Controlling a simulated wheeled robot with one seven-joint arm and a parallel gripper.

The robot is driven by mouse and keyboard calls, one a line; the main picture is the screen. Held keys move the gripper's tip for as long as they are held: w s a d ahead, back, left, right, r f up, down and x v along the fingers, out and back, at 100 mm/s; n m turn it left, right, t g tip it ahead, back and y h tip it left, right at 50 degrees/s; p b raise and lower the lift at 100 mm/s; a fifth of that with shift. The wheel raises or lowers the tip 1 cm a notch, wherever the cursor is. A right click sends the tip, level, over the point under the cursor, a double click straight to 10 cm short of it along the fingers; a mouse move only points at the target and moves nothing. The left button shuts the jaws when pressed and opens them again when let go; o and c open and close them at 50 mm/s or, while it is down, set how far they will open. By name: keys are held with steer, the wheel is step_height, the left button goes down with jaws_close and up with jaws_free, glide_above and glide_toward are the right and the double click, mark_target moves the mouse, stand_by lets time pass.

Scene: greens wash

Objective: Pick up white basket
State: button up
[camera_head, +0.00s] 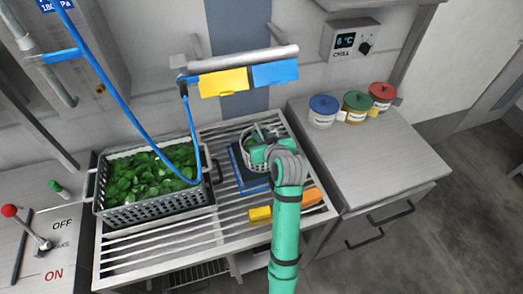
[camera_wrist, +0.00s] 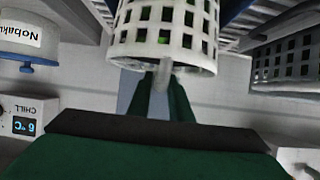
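The white basket (camera_head: 252,158) is a round perforated basket with greens inside, at the right part of the slatted rack. In the wrist view the basket (camera_wrist: 165,40) fills the top middle, seen upside down. My gripper (camera_head: 268,150) is at the basket's right side, with my green arm reaching up from below. In the wrist view its dark green fingers (camera_wrist: 163,88) stand close on both sides of a narrow light grey piece at the basket's rim, and look shut on it. The basket's right side is partly hidden by my gripper.
A grey crate (camera_head: 160,212) of greens stands left on the rack. A blue frame (camera_head: 250,184) lies by the basket. A blue hose (camera_head: 130,125) hangs over the crate. Yellow (camera_head: 261,214) and orange (camera_head: 312,197) blocks lie in front. Lidded jars (camera_head: 355,110) stand on the right counter.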

steer(key=shift+c, duration=0.6)
jaws_close()
steer(key=shift+d, duration=0.1)
stand_by(0.6)
